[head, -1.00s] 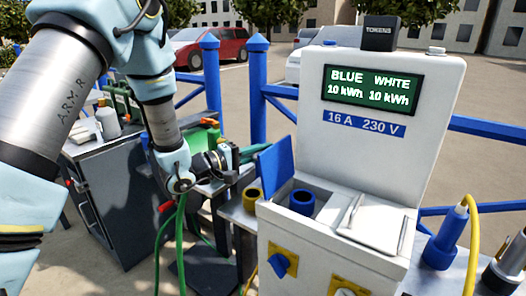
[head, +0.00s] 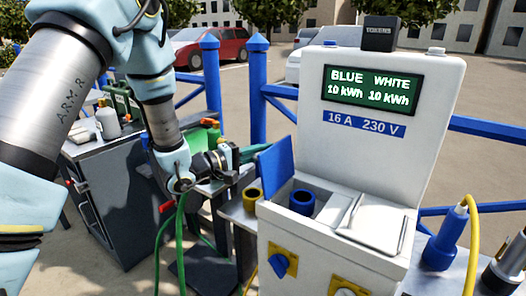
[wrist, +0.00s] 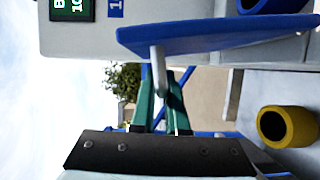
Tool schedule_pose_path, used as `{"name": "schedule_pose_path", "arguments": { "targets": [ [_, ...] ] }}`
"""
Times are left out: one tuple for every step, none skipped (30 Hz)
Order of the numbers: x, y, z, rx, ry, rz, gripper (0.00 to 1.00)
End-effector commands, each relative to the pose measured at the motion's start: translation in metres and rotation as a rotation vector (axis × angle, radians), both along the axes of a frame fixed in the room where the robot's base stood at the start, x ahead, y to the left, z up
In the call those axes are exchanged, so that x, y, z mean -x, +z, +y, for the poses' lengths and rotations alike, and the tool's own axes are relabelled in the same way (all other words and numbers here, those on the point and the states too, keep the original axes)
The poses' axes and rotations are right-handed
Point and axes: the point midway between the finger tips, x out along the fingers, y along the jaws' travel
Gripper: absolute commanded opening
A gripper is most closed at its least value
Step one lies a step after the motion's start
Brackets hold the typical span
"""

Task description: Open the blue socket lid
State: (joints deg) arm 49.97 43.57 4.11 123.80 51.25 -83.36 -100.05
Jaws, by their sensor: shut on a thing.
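The blue socket lid (head: 276,168) stands raised, roughly upright, at the left side of the white pedestal. The blue socket (head: 302,202) below it is uncovered. In the wrist view the lid (wrist: 215,35) shows as a blue plate with a short grey handle (wrist: 158,60) sticking out. My gripper (head: 262,150) is at the outer left side of the lid. Its green fingers (wrist: 162,85) are shut on the handle in the wrist view. The lid hides the fingertips in the head view.
A closed white lid (head: 376,222) is beside the open socket. A yellow ring-shaped piece (head: 251,198) stands left of the pedestal (head: 385,80). A green hose (head: 181,235) hangs below my wrist. A dark cabinet (head: 120,200) and blue railing posts (head: 258,95) are near the arm.

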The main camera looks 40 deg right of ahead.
Motion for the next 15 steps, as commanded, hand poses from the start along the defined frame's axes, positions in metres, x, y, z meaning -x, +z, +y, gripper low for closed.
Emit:
{"name": "schedule_pose_path", "arguments": {
  "targets": [
    [0.001,0.001,0.0,-0.003,0.0,-0.007,0.0],
    [0.002,0.002,0.0,-0.005,0.0,-0.016,0.0],
    [0.003,0.003,-0.001,-0.009,0.001,-0.03,0.0],
    [0.004,0.004,-0.001,-0.012,0.001,-0.04,0.0],
    [0.005,0.005,-0.001,-0.015,0.001,-0.054,0.0],
    [0.007,0.006,-0.002,-0.019,0.001,-0.073,0.0],
    [0.009,0.007,-0.002,-0.024,0.001,-0.091,0.0],
    [0.011,0.009,-0.003,-0.029,0.001,-0.108,0.0],
    [0.014,0.009,-0.003,-0.036,0.001,-0.134,0.0],
    [0.016,0.01,-0.004,-0.041,0.001,-0.156,0.0],
    [0.019,0.011,-0.005,-0.047,0.0,-0.179,0.0],
    [0.023,0.013,-0.006,-0.054,-0.002,-0.21,0.0],
    [0.025,0.013,-0.006,-0.061,-0.001,-0.233,0.0],
    [0.027,0.014,-0.007,-0.068,-0.001,-0.257,0.0],
    [0.031,0.014,-0.008,-0.077,-0.002,-0.288,0.0]
  ]
}}
